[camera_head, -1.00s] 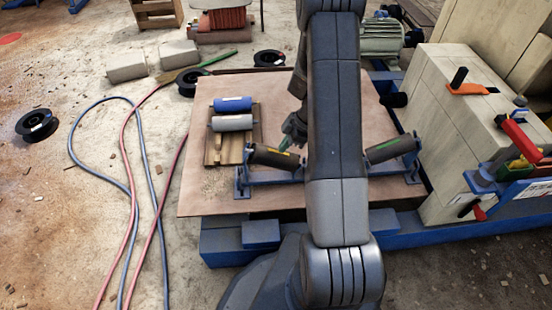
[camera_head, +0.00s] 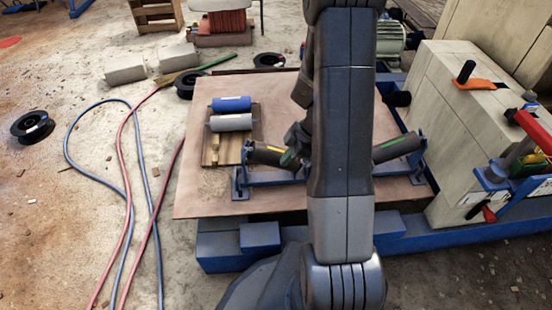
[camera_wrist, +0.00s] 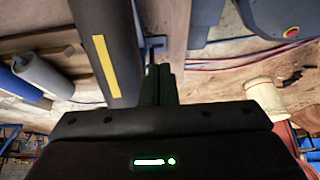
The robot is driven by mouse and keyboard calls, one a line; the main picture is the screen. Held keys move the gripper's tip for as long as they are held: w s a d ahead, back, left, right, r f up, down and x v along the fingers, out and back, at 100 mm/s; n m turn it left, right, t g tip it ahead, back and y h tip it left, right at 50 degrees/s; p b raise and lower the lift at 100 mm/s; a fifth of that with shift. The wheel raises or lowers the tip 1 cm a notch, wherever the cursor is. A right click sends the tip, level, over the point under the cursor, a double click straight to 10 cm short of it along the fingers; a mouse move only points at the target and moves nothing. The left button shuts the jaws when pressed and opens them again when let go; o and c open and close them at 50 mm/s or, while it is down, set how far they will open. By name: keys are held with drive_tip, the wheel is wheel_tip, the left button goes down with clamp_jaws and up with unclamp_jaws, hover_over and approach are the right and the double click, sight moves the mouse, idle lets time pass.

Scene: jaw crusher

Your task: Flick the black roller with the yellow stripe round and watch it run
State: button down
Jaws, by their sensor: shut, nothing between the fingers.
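The black roller with the yellow stripe (camera_head: 262,155) lies slantwise in the left half of a blue bracket frame (camera_head: 262,179). Its stripe faces up and shows near its right part. My gripper (camera_head: 291,159) is shut and empty, with its greenish fingertips low at the roller's right end. In the wrist view the roller (camera_wrist: 98,28) runs along the left side of my fingers (camera_wrist: 158,78), with the yellow stripe (camera_wrist: 105,66) in plain sight. I cannot tell whether the fingers touch it. My arm hides the middle of the frame.
A second dark roller with a green mark (camera_head: 398,147) sits on the frame's right side. A blue roller (camera_head: 231,104) and a grey roller (camera_head: 229,123) lie on a wooden pallet (camera_head: 212,157) to the left. A pale crusher block with levers (camera_head: 447,113) stands at right.

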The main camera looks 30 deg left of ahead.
drive_tip(key=shift+s+a+f+b, duration=0.1)
drive_tip(key=shift+a+f+b, duration=0.1)
drive_tip(key=shift+f+b, duration=0.3)
drive_tip(key=w+a+b, duration=0.1)
drive_tip(key=w+a, duration=0.6)
drive_tip(key=w, duration=0.4)
drive_tip(key=shift+w+r+b, duration=0.15)
drive_tip(key=shift+w+b, duration=0.15)
drive_tip(key=shift+b, duration=0.1)
drive_tip(key=s+a+r+p+v, duration=0.1)
drive_tip(key=p+v, duration=0.2)
drive_tip(key=v, duration=0.5)
drive_tip(key=shift+r+p, duration=0.2)
drive_tip(key=shift+p, duration=0.15)
drive_tip(key=shift+w+a, duration=0.1)
